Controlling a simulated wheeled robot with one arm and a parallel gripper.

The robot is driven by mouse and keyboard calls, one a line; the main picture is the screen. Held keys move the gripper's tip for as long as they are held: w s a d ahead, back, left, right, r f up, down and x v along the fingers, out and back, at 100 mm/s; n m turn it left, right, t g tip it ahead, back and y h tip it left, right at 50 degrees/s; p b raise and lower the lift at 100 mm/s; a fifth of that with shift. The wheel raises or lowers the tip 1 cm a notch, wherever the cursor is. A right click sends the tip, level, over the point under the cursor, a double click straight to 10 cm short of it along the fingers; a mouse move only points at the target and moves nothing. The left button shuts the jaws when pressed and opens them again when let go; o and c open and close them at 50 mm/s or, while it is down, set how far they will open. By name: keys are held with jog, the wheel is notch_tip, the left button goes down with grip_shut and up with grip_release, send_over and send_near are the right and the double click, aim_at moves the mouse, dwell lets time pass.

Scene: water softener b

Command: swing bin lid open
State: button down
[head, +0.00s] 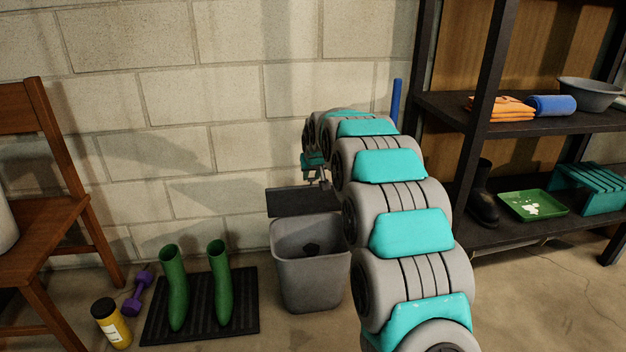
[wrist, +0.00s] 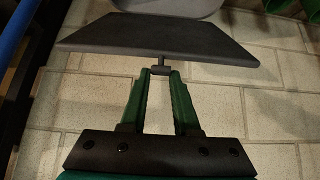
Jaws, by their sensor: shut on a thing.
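The grey bin (head: 309,270) stands on the floor against the block wall, left of my arm. Its dark lid (head: 303,201) is raised at the back rim, so the bin's mouth is open and something dark shows inside. In the wrist view the lid (wrist: 158,40) spans the top as a dark flat panel, with part of the grey bin (wrist: 165,8) beyond it. My gripper (wrist: 161,71) is shut on a small dark tab at the lid's edge. In the head view my gripper (head: 316,178) is just above the lid, partly hidden by my arm.
Green boots (head: 174,287) stand on a black mat (head: 240,325) left of the bin. A purple dumbbell (head: 138,294), a yellow bottle (head: 110,323) and a wooden chair (head: 40,220) are farther left. A dark shelf (head: 520,115) stands at right. A blue pole (head: 396,100) is behind my arm.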

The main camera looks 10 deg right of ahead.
jog(key=shift+w+r+p, duration=0.35)
jog(key=shift+w+r, duration=0.1)
jog(key=shift+w, duration=0.3)
jog(key=shift+w+r+p, duration=0.3)
jog(key=shift+w+r, duration=0.1)
jog(key=shift+w, duration=0.35)
jog(key=w+r+p, duration=0.1)
jog(key=w+p, duration=0.3)
jog(key=w, duration=0.3)
jog(key=shift+w+r, duration=0.15)
jog(key=shift+r, duration=0.2)
